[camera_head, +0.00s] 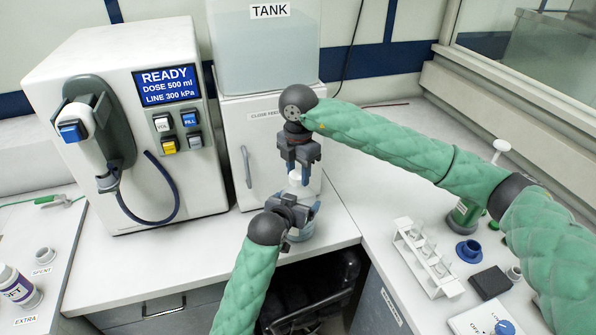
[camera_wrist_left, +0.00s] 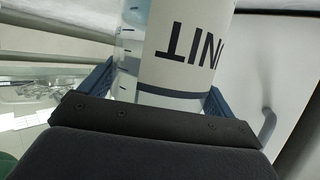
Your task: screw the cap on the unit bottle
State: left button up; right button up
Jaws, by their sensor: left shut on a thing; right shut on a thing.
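The unit bottle (camera_head: 303,232) stands at the front edge of the counter by the tank cabinet, mostly hidden by my left gripper. In the left wrist view the clear bottle fills the jaws, its white UNIT label (camera_wrist_left: 185,55) upside down. My left gripper (camera_head: 298,211) is shut around the bottle's body. My right gripper (camera_head: 298,168) points down directly above the bottle, shut on the white cap (camera_head: 295,177). The cap is mostly covered by the fingers and lies in line with the bottle's neck; I cannot tell whether its thread is engaged.
The white dosing machine (camera_head: 135,120) with a blue hose stands left. The tank (camera_head: 264,50) is behind my grippers. On the right counter are a tube rack (camera_head: 428,258), a blue ring-shaped part (camera_head: 468,251) and a black block (camera_head: 490,282). A DET bottle (camera_head: 18,287) stands far left.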

jog(key=m, duration=0.4)
jog(key=shift+d+m, duration=0.1)
jog(key=shift+m, duration=0.2)
jog(key=m, duration=0.4)
jog(key=o, duration=0.9)
jog(key=shift+o, duration=0.2)
jog(key=shift+r, duration=2.25)
